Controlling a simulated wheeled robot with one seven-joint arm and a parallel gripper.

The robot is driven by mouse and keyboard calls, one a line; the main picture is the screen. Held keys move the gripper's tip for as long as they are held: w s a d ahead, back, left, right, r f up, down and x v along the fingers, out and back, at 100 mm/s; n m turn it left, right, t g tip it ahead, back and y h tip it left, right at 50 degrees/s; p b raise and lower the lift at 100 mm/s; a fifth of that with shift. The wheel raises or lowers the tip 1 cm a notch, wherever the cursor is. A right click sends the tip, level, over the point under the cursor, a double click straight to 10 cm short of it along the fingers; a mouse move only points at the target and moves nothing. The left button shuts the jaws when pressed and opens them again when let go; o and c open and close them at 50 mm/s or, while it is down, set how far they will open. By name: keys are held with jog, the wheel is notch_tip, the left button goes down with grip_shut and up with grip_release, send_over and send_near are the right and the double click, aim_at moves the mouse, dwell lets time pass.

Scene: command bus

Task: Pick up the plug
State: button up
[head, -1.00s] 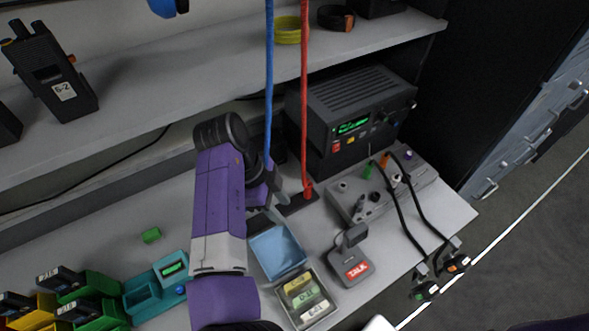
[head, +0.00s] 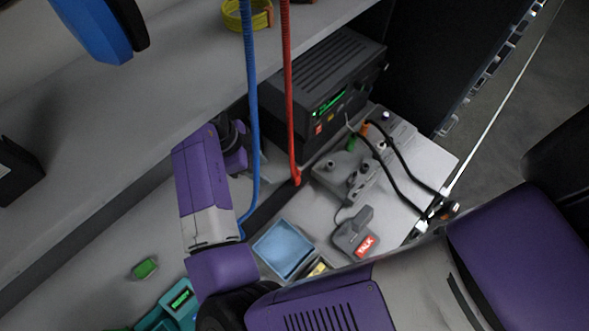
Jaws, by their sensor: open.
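Two black cables (head: 405,192) run from the grey jack panel (head: 346,177) over the desk's front right edge. Their ends carry dark plugs; one plug (head: 452,209) shows beside the edge, and the other is partly covered by my own arm. I cannot tell which plug is meant. A red cable (head: 289,90) and a blue cable (head: 250,90) hang from above, their lower ends at the desk's back. My gripper (head: 253,165) is open behind the blue cable, left of the radio, apart from the black plugs. Its fingertips are small and partly hidden.
A black radio (head: 325,85) stands behind the jack panel. A TALK microphone (head: 354,236) and a light blue tray (head: 284,246) sit at the front. Blue headphones (head: 95,25) hang above. A shelf (head: 130,110) overhangs the desk's back.

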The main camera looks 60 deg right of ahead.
jog(key=p, duration=0.2)
send_over(294, 172)
jog(key=w+a, duration=0.1)
jog(key=a, duration=0.1)
jog(key=shift+w+d+r, duration=0.1)
jog(key=shift+w+d, duration=0.1)
jog(key=shift+d, duration=0.05)
jog(key=shift+p+x, duration=0.45)
jog(key=shift+x, duration=2.15)
jog(key=shift+d, duration=0.1)
grip_shut()
